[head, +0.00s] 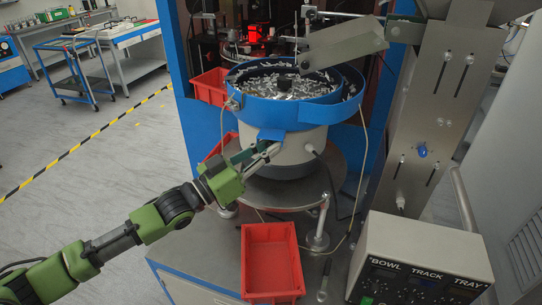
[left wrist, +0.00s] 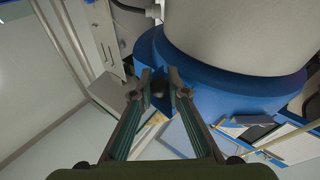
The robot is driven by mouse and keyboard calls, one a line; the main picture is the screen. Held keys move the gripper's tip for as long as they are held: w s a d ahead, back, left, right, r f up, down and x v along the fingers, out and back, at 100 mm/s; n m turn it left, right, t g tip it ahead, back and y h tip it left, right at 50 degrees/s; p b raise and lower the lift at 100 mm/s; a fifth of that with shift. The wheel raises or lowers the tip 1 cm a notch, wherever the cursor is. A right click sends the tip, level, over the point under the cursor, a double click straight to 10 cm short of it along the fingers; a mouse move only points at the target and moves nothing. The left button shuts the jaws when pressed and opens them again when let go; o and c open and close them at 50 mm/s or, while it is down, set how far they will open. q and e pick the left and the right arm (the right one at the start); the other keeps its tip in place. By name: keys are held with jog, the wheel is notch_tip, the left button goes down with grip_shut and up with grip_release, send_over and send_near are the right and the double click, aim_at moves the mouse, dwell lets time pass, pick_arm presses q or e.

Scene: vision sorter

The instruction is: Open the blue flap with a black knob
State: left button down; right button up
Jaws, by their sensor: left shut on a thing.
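The blue flap (head: 271,134) is on the near side of the blue bowl (head: 290,113) of the feeder in the head view. My left gripper (head: 266,151) reaches in from the left, with its fingertips just below the flap. In the left wrist view the black knob (left wrist: 158,88) sits between the two fingertips of my left gripper (left wrist: 159,92), which is shut on it. The flap's outline is hard to make out there against the blue bowl (left wrist: 225,92). The knob is hidden in the head view. My right gripper is not in view.
The bowl holds many small metal parts. An empty red tray (head: 271,262) stands on the grey table in front of the feeder. A control box (head: 420,262) is at the right, below a metal chute panel (head: 428,115). Another red bin (head: 211,86) is at the left.

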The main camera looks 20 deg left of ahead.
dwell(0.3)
pick_arm(q)
jog(key=c, duration=1.9)
grip_release()
jog(key=shift+f, duration=0.1)
jog(key=shift+s+a+f, duration=0.1)
jog(key=shift+s+a, duration=0.15)
jog(key=v, duration=1.1)
jog(key=shift+s+a, duration=0.1)
